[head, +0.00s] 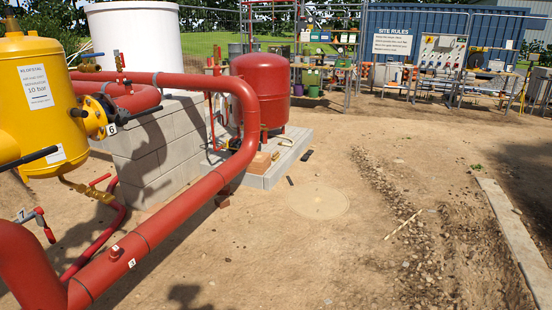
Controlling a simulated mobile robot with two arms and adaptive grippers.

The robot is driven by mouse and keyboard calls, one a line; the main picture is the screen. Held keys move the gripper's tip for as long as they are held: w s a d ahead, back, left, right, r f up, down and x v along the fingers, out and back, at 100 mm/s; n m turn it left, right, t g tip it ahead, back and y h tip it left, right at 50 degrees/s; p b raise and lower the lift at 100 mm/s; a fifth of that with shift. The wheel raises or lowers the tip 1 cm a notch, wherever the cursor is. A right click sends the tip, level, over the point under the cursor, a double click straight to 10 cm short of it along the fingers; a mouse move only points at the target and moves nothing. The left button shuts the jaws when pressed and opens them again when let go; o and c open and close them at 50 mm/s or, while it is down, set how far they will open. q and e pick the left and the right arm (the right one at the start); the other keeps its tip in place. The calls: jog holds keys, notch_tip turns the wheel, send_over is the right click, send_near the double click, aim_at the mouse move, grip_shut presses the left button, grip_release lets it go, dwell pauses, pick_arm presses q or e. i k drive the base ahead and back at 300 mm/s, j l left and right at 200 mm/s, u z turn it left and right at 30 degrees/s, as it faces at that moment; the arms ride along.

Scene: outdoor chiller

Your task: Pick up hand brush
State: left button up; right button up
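No hand brush can be made out for certain. Neither of my grippers is in view.
A thick red pipe (175,215) crosses the left side, beside a yellow vessel (38,105) and a block wall (150,155). A red tank (265,90) stands on the plinth. Open dirt fills the middle. A concrete kerb (515,235) runs along the right. Laden benches stand far back.

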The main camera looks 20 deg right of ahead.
aim_at(275, 156)
jog(key=i+l+z, duration=0.2)
jog(key=i, duration=0.25)
jog(key=i+l+z, duration=0.25)
jog(key=i, duration=0.15)
jog(key=i+j+z, duration=0.1)
jog(key=i+z, duration=0.15)
jog(key=i, duration=4.1)
jog(key=i+l+u, duration=0.2)
jog(key=i, duration=0.35)
jog(key=i+l+u, duration=0.1)
jog(key=i+u, duration=0.15)
jog(key=i, duration=0.25)
jog(key=i+l+u, duration=0.2)
jog(key=i, duration=0.3)
jog(key=l, duration=0.1)
